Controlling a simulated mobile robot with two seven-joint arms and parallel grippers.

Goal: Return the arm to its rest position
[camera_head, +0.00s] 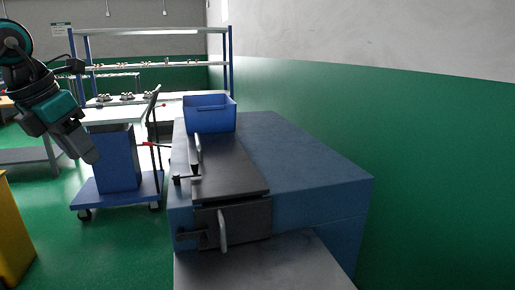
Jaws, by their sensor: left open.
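My left arm comes in at the upper left edge, with dark and teal links. Its left gripper (82,146) has a grey end that points down and to the right, in the air in front of the blue cart. It is open and holds nothing that I can see. The gap between its fingers does not show clearly. My right gripper is not in view. No foil tray can be made out.
A large blue machine (300,160) with a dark lid and handled door (245,221) fills the middle. A blue bin (209,116) stands on its far end. A blue cart (116,188) and a shelved workbench (150,67) stand behind. A yellow object (12,235) is at lower left. Green floor between is clear.

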